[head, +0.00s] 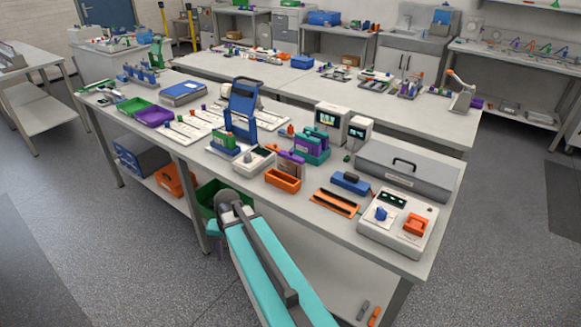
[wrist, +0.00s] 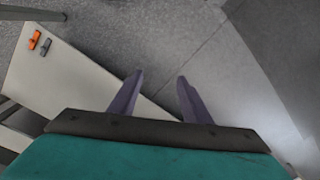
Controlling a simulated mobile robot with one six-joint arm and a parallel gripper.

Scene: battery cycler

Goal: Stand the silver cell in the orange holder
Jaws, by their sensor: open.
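My gripper (wrist: 157,84) shows in the wrist view with its two purple-grey fingers apart and nothing between them. It hangs over the grey floor beside a pale shelf, and the head view does not clearly show it. I cannot make out a silver cell in either view. Several orange pieces lie on the near bench in the head view: an open orange box (head: 282,181), a flat slotted orange strip (head: 335,203) and an orange block (head: 415,225) on a pale unit. I cannot tell which one is the orange holder.
The near bench (head: 300,217) is crowded with a grey lidded case (head: 405,172), a blue upright frame (head: 242,103) and small instruments (head: 328,119). An orange piece (wrist: 34,40) and a dark piece (wrist: 46,47) lie on the low shelf (wrist: 70,85). The floor (wrist: 235,80) is clear.

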